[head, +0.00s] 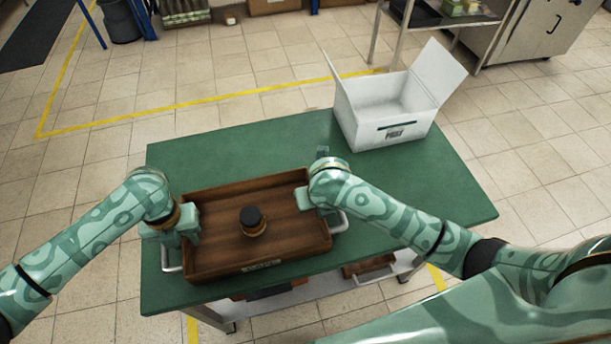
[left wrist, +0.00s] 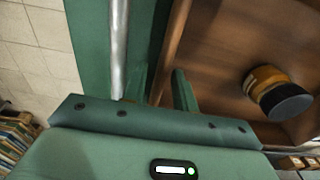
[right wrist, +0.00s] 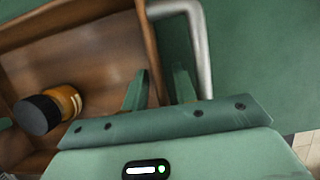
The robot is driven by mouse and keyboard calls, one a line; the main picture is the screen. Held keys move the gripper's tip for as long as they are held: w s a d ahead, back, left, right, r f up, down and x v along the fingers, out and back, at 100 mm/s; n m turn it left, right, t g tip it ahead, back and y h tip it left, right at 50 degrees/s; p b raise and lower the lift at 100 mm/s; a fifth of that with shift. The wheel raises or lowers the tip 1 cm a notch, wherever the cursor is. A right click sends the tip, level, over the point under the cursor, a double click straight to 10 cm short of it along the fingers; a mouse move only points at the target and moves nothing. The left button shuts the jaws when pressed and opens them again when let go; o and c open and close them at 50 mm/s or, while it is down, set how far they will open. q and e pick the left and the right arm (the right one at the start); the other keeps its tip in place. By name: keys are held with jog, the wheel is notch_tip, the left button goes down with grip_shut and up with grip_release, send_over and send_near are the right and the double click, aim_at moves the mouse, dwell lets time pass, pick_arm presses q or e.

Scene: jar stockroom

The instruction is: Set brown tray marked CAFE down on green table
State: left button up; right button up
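The brown wooden tray (head: 215,264) sits level, apparently resting on the green table (head: 240,138) near its front edge. A small label on its front wall is too small to read. An amber jar with a black lid (head: 253,222) stands inside it. My left gripper (head: 185,232) is at the tray's left side wall, and my right gripper (head: 306,196) is at its right side wall. In each wrist view the fingers (left wrist: 163,90) (right wrist: 160,90) straddle the wall with a gap showing beside it; both look open. The metal handles lie outside the fingers.
A white open box (head: 385,110) with raised flaps stands at the table's back right. The table is bare behind the tray and to its right. A lower shelf (head: 310,295) shows below the table. Yellow lines mark the tiled floor; a metal rack (head: 440,22) stands behind.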

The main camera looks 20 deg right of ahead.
jog(key=shift+s+r, duration=0.1)
jog(key=shift+r, duration=0.25)
jog(key=v, duration=1.1)
jog(key=shift+s+r, duration=0.1)
jog(key=shift+r, duration=0.05)
pick_arm(q)
notch_tip(320, 180, up, 11)
jog(key=shift+w+r, duration=0.15)
jog(key=shift+w, duration=0.05)
